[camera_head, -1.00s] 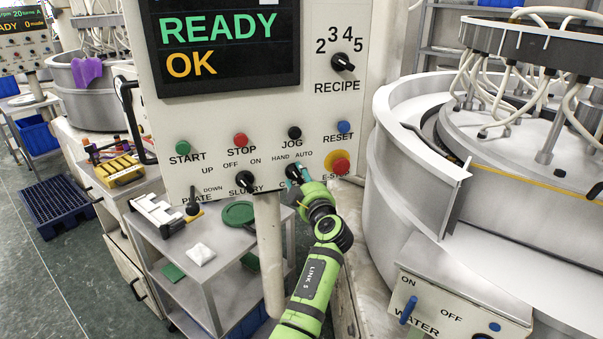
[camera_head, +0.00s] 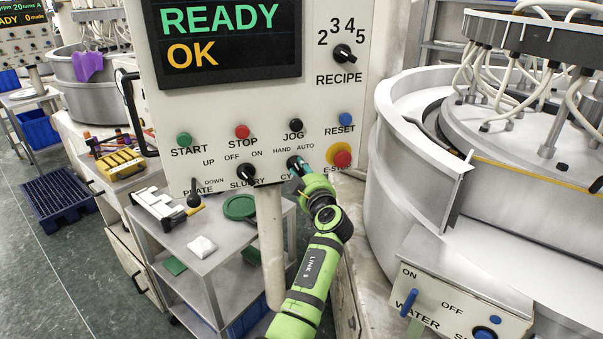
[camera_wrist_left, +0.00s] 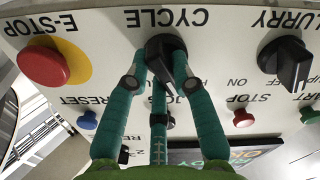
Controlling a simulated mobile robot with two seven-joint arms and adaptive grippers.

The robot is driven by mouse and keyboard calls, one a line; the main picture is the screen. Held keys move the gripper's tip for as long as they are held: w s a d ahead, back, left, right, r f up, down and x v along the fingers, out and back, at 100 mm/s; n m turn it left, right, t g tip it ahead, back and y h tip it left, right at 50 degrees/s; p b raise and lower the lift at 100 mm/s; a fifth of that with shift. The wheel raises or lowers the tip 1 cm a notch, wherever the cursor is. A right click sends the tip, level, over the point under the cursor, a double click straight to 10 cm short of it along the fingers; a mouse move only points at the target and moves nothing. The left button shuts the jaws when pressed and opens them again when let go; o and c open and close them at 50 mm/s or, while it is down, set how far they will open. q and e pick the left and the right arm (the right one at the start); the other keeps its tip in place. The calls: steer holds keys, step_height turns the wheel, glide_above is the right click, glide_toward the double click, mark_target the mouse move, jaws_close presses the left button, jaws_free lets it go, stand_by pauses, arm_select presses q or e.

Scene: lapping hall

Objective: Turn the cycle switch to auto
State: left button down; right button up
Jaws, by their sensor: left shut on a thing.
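The cycle switch (camera_head: 293,161) is a small black knob low on the cream control panel, under the HAND and AUTO labels. In the left wrist view, which shows the panel upside down, the black cycle switch (camera_wrist_left: 164,43) sits between my teal fingers beside the word CYCLE. My left gripper (camera_head: 300,170) is at the panel, shut on this knob; it also shows in the left wrist view (camera_wrist_left: 160,72). The fingers cover part of the knob, and I cannot tell which label it points to. My right gripper is not in view.
The red emergency stop (camera_head: 341,159) on its yellow disc is close to the right of my gripper. The black slurry knob (camera_head: 246,172) is to the left. A grey trolley (camera_head: 222,236) stands below the panel. The screen reads READY and OK.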

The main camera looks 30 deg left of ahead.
arm_select(q)
steer(key=shift+f+m+b, duration=0.25)
steer(key=shift+m+b, duration=0.75)
steer(key=shift+m, duration=0.1)
steer(key=m+b, duration=0.1)
steer(key=m, duration=0.1)
steer(key=shift+m+b, duration=0.3)
steer(key=shift+b, duration=0.05)
steer(key=m, duration=0.2)
steer(key=shift+m+b, duration=0.35)
steer(key=shift+m, duration=0.05)
steer(key=shift+s+a+m, duration=0.1)
steer(key=shift+m, duration=1.7)
steer(key=c, duration=1)
jaws_free()
steer(key=shift+c, duration=0.2)
steer(key=v, duration=0.7)
